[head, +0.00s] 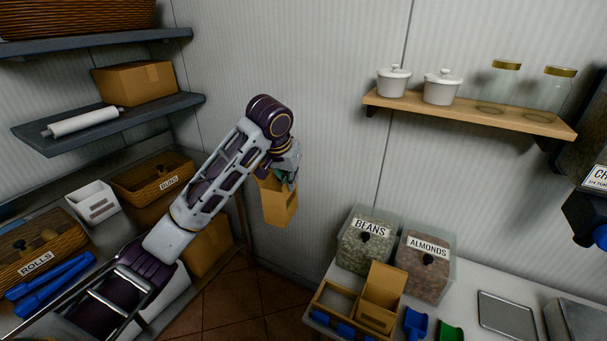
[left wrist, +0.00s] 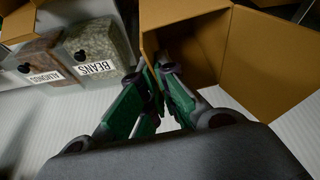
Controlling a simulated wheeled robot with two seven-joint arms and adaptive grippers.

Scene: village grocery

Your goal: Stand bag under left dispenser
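A brown open-topped bag (head: 280,205) hangs in the air in front of the wall, slightly tilted. My left gripper (head: 287,176) is at its upper edge. In the left wrist view, the fingers (left wrist: 155,85) are closed together at the rim of the bag (left wrist: 187,48), and its open inside looks empty. A dark dispenser (head: 590,150) with a label starting "CH" is cut off by the right edge of the head view, with a blue part below it. Whether it is the left dispenser cannot be told. My right gripper is not in view.
On the counter stand a beans bin (head: 365,250), an almonds bin (head: 425,277), an open brown container (head: 382,288), a blue scoop (head: 416,324) and a metal tray (head: 507,314). A wooden shelf (head: 470,112) holds white pots and glass jars. Shelves with baskets are left.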

